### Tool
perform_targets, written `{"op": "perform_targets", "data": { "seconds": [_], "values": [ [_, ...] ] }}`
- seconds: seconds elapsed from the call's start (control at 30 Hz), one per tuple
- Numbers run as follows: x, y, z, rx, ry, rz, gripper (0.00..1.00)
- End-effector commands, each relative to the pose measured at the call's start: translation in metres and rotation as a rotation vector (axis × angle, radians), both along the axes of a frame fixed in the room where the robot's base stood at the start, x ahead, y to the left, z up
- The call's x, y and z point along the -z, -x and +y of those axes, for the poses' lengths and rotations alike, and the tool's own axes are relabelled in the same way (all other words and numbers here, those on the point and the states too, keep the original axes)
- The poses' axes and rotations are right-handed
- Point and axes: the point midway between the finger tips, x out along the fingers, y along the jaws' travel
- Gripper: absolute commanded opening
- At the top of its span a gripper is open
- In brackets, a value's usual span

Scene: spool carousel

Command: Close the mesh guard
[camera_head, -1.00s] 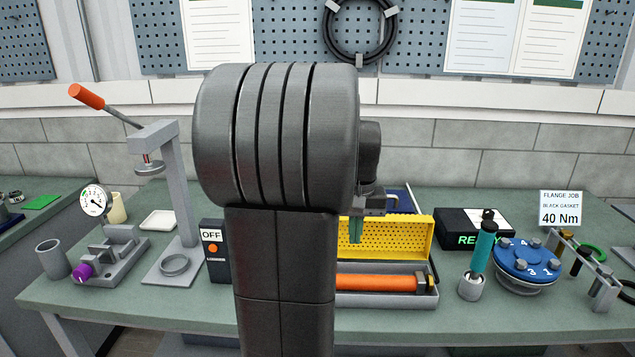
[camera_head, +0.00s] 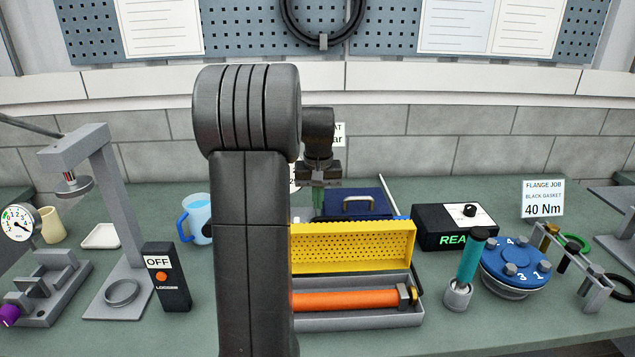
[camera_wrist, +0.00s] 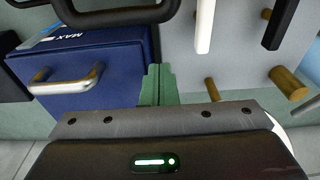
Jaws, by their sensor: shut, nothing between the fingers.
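The mesh guard (camera_head: 352,250) is a yellow perforated panel, standing raised at the back of a grey tray (camera_head: 370,321). An orange cylinder (camera_head: 345,300) with a nut-like end lies in the tray. My arm hides the left end of guard and tray. My gripper (camera_head: 318,203) is above the guard's top edge and appears behind it, near a blue box (camera_head: 375,204). Its green fingers are together and empty. In the wrist view the fingers (camera_wrist: 157,84) are beside the blue box (camera_wrist: 84,80) with its metal handle; I cannot make out the guard there.
A black box with a green display (camera_head: 450,229) stands right of the guard. Further right are a teal-handled tool (camera_head: 470,257) and a blue flange (camera_head: 516,262). A blue mug (camera_head: 197,218) and an OFF switch box (camera_head: 166,277) stand left of my arm.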

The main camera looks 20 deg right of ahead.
Motion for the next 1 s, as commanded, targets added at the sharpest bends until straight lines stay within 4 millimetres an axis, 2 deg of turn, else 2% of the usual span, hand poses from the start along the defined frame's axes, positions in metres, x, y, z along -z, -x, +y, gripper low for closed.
{"op": "perform_targets", "data": {
  "seconds": [0.07, 0.2, 0.4, 1.0],
  "values": [
    [0.017, -0.001, 0.0, 0.0, -0.001, 0.005, 0.0],
    [0.007, 0.02, 0.005, 0.0, 0.0, -0.001, 0.0],
    [0.005, 0.035, 0.009, 0.0, 0.0, 0.0, 0.0],
    [0.003, 0.033, 0.01, -0.001, 0.008, -0.027, 0.0]
  ]
}}
